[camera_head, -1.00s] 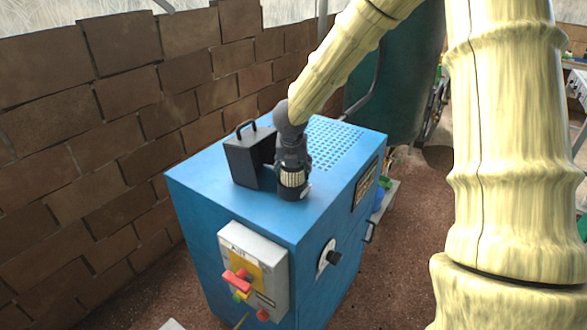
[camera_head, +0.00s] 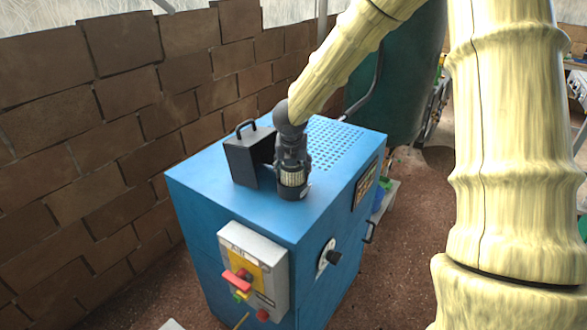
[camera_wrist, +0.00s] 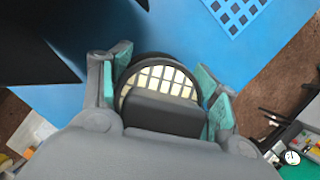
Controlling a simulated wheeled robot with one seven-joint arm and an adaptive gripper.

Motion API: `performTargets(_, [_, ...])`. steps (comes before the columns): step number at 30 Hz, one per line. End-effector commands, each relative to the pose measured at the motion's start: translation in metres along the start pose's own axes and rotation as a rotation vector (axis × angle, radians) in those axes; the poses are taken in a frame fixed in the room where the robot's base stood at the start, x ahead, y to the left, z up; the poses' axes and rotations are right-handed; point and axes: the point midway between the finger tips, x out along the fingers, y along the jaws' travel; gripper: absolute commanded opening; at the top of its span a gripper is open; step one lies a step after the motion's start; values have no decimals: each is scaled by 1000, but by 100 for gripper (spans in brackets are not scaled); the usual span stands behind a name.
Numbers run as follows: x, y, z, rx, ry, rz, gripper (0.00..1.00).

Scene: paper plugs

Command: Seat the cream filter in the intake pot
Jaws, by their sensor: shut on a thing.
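The cream filter (camera_head: 292,178) is a small ribbed cylinder below my gripper (camera_head: 292,165) in the head view. The dark round intake pot (camera_head: 292,193) stands near the front of the blue cabinet's top, directly under the filter. Cream ribs show above the pot's dark wall; how deep the filter's lower end sits is hidden. In the wrist view, my gripper (camera_wrist: 162,95) is shut on the filter, with a teal-padded finger on either side. The filter (camera_wrist: 158,76) shows there as cream cells with dark lines inside a dark curved rim. A grey block covers its near part.
The blue cabinet (camera_head: 225,205) has a dark open lid or box (camera_head: 242,162) with a handle just left of my gripper. A perforated grille (camera_head: 335,140) lies behind. A grey switch panel (camera_head: 252,272) is on the front. A brick wall (camera_head: 100,150) stands at left.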

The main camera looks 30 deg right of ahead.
Motion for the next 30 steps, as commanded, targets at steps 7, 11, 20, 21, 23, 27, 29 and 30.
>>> performTargets(7, [2,-1,-4,0,8,-2,36])
performTargets(11, [0,-1,-3,0,8,-2,36])
performTargets(20, [0,-2,-3,-1,8,-3,72])
performTargets(21, [0,-2,-3,-1,7,-3,80])
performTargets(23, [-1,-2,-2,0,7,-3,86])
performTargets(27, [-1,-1,-2,0,6,-2,86])
performTargets(29, [-2,-1,-1,0,5,-2,86])
performTargets(30, [-2,-1,-1,0,5,-2,86])
